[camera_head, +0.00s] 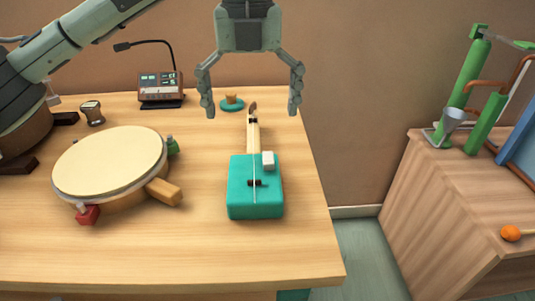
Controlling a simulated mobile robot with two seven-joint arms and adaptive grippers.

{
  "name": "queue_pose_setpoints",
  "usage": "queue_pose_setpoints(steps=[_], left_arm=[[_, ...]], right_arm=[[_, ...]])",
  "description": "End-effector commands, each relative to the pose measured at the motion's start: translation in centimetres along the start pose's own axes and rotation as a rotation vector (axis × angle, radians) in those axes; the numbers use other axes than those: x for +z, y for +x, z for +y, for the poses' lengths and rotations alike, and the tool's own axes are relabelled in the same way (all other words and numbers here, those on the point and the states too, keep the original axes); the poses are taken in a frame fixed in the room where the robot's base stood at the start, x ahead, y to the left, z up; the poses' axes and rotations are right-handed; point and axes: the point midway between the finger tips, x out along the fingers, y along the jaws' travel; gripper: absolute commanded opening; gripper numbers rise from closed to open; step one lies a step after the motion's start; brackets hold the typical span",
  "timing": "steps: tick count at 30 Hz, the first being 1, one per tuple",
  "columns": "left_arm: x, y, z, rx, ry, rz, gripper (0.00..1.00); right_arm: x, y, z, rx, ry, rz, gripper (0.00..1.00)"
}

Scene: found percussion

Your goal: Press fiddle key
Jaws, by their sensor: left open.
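A teal box fiddle (240,195) lies on the wooden table, its pale neck pointing to the back. A white block-shaped key (268,160) sits on the upper right part of its body. My left gripper (252,112) is open and empty, pointing down, with its two fingers apart on either side of the fiddle's neck in the picture. The fingertips appear above the neck's far end and do not visibly touch it. The key is in plain view below the gripper in the picture. My right gripper is not in view.
A round drum (110,162) with a wooden handle lies left of the fiddle. A small teal disc with a knob (232,102) and a device with a microphone (160,88) stand behind. The table (180,255) is clear in front. A second table (430,200) is at right.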

Motion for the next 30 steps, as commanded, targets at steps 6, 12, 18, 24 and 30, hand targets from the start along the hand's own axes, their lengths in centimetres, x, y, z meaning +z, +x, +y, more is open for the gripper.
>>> queue_pose_setpoints(steps=[6,12,18,24,30], left_arm=[[0.0,0.0,0.0,0.0,0.0,0.0,1.0],[0.0,0.0,0.0,0.0,0.0,0.0,1.0],[0.0,0.0,-0.01,0.0,0.0,0.0,1.0],[0.0,0.0,-0.01,0.0,0.0,0.0,1.0],[0.0,0.0,0.0,0.0,0.0,0.0,1.0]], right_arm=[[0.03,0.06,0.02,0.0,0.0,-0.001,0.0],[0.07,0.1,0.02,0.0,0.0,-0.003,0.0],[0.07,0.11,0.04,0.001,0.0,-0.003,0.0],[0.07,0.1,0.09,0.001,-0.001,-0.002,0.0],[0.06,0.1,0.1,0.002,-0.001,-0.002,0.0]])
